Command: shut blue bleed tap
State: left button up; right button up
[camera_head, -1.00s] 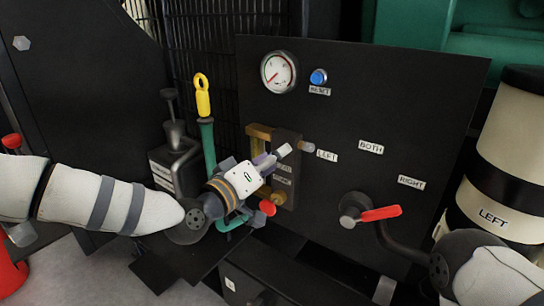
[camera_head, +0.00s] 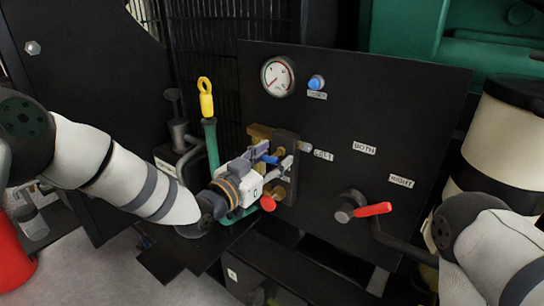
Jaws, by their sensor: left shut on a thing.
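The blue bleed tap (camera_head: 265,156) shows as a small blue lever on the brass-fitted block (camera_head: 286,148) at the left of the black panel. My left gripper (camera_head: 274,162) reaches it from the lower left, with its fingers closed at the blue lever. The fingers hide part of the tap, so its exact angle is hard to tell. My right arm (camera_head: 490,245) comes in at the lower right; its gripper is out of view.
The black panel (camera_head: 420,120) carries a gauge (camera_head: 278,76), a blue reset button (camera_head: 316,82) and a red-handled selector (camera_head: 372,209). A red knob (camera_head: 267,203) lies just below my left gripper. A yellow-ringed dipstick (camera_head: 206,98) and green tube stand close on the left.

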pick_arm(q)
jog(key=shift+a+m, duration=0.1)
jog(key=shift+m, duration=0.5)
jog(key=shift+c, duration=0.2)
jog(key=o, duration=1.1)
jog(key=shift+w, duration=0.1)
jog(key=v, duration=1.2)
